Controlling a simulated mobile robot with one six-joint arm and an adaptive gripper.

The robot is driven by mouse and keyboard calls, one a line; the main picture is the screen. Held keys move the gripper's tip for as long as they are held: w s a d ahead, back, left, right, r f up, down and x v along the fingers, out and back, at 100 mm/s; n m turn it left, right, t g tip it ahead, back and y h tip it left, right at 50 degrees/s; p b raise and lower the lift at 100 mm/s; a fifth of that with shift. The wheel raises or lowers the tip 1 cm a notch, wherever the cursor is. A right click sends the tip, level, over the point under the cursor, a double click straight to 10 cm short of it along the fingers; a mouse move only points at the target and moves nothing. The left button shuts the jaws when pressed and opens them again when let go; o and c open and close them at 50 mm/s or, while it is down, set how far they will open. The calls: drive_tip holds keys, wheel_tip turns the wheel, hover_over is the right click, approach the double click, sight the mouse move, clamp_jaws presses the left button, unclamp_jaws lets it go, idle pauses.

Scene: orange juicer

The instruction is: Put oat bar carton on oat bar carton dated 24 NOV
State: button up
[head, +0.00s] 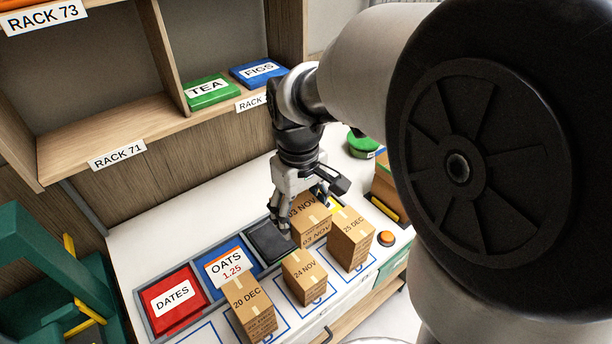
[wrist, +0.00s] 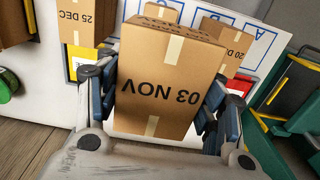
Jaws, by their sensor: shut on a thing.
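My gripper (head: 304,209) is shut on the oat bar carton marked 03 NOV (head: 312,233), with a finger on either side of it. In the wrist view this carton (wrist: 165,85) fills the middle, its label upside down. The carton dated 24 NOV (head: 305,275) stands on the white counter in front of the held carton, to its lower left in the head view. Its top looks bare. In the wrist view a carton (wrist: 160,11), probably that one, shows only a strip behind the held carton. I cannot tell how high the held carton is.
The 25 DEC carton (head: 351,240) stands close right of the held one, the 20 DEC carton (head: 252,312) at lower left. Behind the row are the DATES bin (head: 174,299), OATS bin (head: 229,262) and a dark pad (head: 268,240). An orange button (head: 386,238) is at right.

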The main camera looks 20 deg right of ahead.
sight(304, 268)
drive_tip(key=shift+w+d+f, duration=0.1)
drive_tip(key=shift+d+f, duration=0.3)
drive_tip(key=shift+d, duration=0.1)
wheel_tip(304, 268, down, 19)
drive_tip(key=b, duration=0.4)
drive_tip(key=shift+a+r+b, duration=0.15)
drive_tip(key=shift+b, duration=0.2)
drive_tip(key=o, duration=1.2)
drive_tip(key=shift+c, duration=0.2)
